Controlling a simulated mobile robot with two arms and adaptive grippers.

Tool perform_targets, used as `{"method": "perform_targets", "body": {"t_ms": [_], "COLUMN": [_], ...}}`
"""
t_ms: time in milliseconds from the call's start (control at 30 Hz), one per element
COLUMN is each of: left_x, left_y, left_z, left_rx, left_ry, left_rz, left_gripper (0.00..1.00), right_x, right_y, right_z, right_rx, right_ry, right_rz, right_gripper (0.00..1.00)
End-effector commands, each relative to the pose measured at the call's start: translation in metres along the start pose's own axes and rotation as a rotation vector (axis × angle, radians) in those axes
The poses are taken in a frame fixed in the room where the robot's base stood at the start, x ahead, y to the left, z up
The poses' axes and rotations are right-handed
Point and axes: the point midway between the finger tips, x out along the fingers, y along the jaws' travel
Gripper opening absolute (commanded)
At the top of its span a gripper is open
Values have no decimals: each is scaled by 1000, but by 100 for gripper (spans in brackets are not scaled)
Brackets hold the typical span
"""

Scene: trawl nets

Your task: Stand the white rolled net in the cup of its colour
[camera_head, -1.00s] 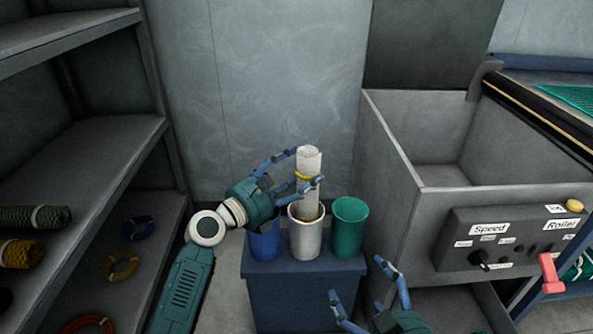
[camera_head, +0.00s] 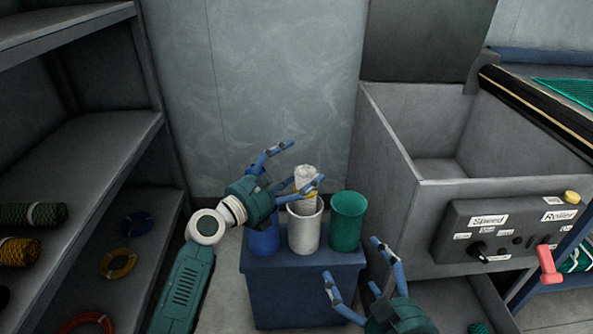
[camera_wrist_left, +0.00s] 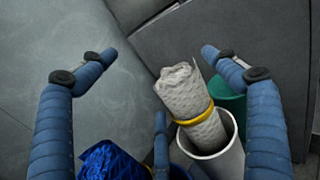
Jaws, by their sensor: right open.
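The white rolled net (camera_head: 305,180) stands in the white cup (camera_head: 304,232), with its upper part and yellow band above the rim. It leans a little in the left wrist view (camera_wrist_left: 185,95). My left gripper (camera_head: 300,165) is open around the top of the net, its fingers apart from it; the wrist view shows the fingers (camera_wrist_left: 155,65) wide apart with nothing between them in their grip. My right gripper (camera_head: 352,262) is open and empty, low in front of the cups. The net's lower end is hidden inside the cup.
A blue cup (camera_head: 263,240) with blue net in it and a green cup (camera_head: 346,222) flank the white one on a dark blue stand (camera_head: 305,290). Shelves (camera_head: 90,165) with nets and rings stand left. A grey bin and control panel (camera_head: 505,232) stand right.

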Motion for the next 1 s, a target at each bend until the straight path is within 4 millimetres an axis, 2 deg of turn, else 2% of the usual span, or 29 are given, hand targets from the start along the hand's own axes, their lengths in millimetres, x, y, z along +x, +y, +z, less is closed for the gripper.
{"method": "perform_targets", "body": {"t_ms": [367, 467, 800, 1000], "left_x": [-6, -19, -90, -115], "left_y": [0, 1, 0, 1], "left_z": [-6, -6, -3, -2], "left_rx": [-1, -1, 1, 0], "left_ry": [10, 8, 6, 5], "left_rz": [1, 2, 1, 1], "left_gripper": [91, 91, 91, 91], "right_x": [0, 0, 0, 0], "right_y": [0, 0, 0, 0], "right_z": [0, 0, 0, 0], "right_rx": [0, 0, 0, 0], "right_ry": [-1, -1, -1, -1], "right_rz": [0, 0, 0, 0], "right_gripper": [91, 91, 91, 91]}}
